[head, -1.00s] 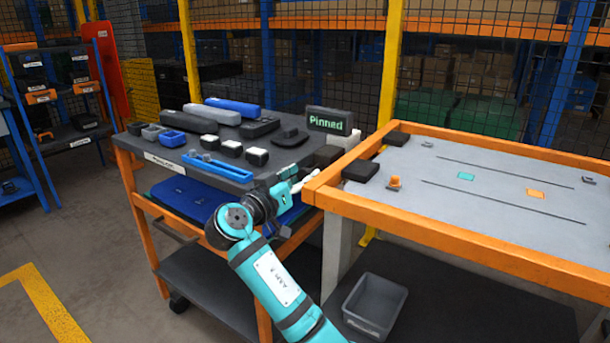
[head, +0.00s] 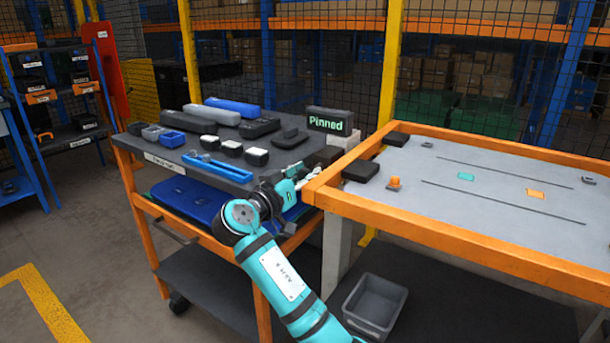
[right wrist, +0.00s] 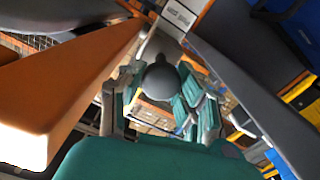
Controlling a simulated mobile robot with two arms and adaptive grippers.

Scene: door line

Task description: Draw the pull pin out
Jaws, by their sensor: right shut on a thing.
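The pull pin shows as a dark grey round knob (right wrist: 161,79) in the right wrist view, in the middle between the fingers. My right gripper (right wrist: 162,98) is shut on this knob. In the head view my right gripper (head: 293,174) is at the gap between the dark-topped trolley (head: 222,171) and the orange-edged table (head: 335,200). The pin itself is too small or hidden there. A dark sign (head: 329,121) on the trolley reads "Pinned" in green. My left gripper is not in view.
The orange rail (right wrist: 70,85) and a dark slab edge (right wrist: 245,70) flank the gripper closely in the right wrist view. Several blocks and a blue bar (head: 217,167) lie on the trolley top. A grey bin (head: 375,306) stands on the low shelf.

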